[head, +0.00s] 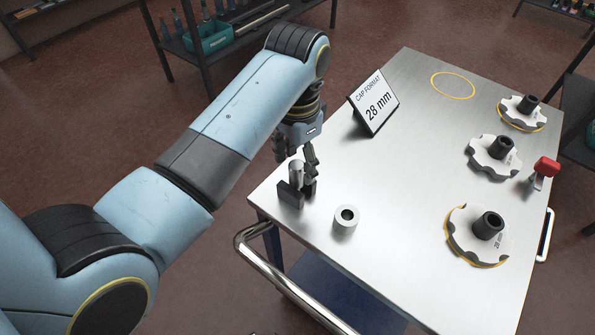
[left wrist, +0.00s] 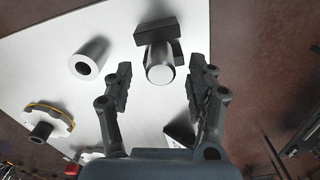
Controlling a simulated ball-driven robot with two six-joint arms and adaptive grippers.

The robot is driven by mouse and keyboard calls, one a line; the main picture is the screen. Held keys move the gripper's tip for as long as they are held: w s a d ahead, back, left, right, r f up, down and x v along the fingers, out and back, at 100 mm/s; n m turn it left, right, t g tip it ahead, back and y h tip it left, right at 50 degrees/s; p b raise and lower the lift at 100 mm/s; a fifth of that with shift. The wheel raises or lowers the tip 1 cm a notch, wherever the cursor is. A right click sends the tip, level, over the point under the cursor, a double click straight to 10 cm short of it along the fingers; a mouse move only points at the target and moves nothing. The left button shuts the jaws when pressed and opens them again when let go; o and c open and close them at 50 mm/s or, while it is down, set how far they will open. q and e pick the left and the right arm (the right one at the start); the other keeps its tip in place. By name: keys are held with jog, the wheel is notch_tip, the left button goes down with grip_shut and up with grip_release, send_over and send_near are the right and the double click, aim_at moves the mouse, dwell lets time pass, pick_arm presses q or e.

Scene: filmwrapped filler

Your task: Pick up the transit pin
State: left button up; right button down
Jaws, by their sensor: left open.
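The transit pin appears to be the grey cylinder (head: 297,172) standing in a dark block (head: 290,194) near the table's left corner. In the left wrist view, the pin's pale round end (left wrist: 160,74) faces the camera, with the dark block (left wrist: 158,32) behind it. My left gripper (head: 300,162) is open above the block, pointing down. In the left wrist view its two fingers (left wrist: 160,86) stand on either side of the pin's end, with gaps on both sides. My right gripper is not in view.
A pale hollow cylinder (head: 345,220) stands close by on the metal table (head: 400,260). A "28 mm" sign (head: 374,104) stands behind. Several notched discs with black hubs (head: 488,225) and a red-topped item (head: 544,171) are at the right. A rail (head: 290,287) edges the table.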

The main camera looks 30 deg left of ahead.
aim_at(297, 180)
pick_arm(q)
notch_tip(297, 180, down, 2)
jog(key=shift+f, duration=0.45)
jog(key=shift+c, duration=0.8)
jog(key=c, duration=0.4)
grip_shut()
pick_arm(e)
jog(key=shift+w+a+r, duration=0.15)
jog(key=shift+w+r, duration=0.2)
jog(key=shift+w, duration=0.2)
